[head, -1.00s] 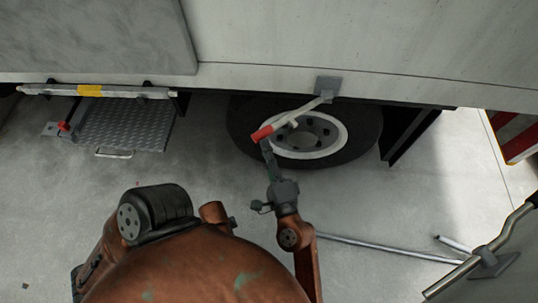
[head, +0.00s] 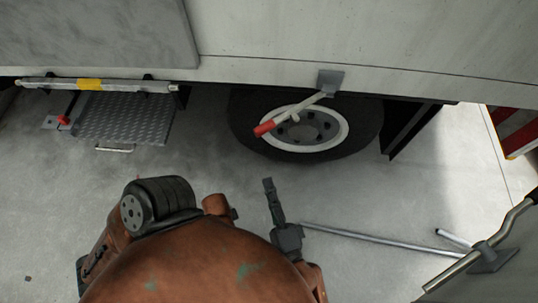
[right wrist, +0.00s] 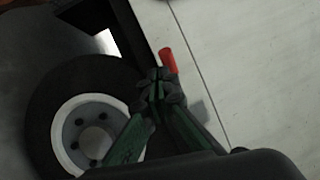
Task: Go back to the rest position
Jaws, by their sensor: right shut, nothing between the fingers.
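My right gripper (head: 268,184) is shut and empty. It is over the floor below the truck wheel in the head view, apart from the lever. In the right wrist view its closed fingers (right wrist: 156,78) point up the picture. A lever with a red grip (head: 264,128) and a pale shaft hangs from a grey bracket (head: 330,82) on the truck's side, in front of the wheel. The red grip also shows in the right wrist view (right wrist: 167,58), just beyond the fingertips. My left gripper is not in view.
The truck wheel (head: 341,130) sits under the pale truck body (head: 350,40). A metal step (head: 120,119) and a bar with a yellow band (head: 90,85) are at the left. A metal pole (head: 370,238) and a rail (head: 480,255) are at the right. The floor between is clear.

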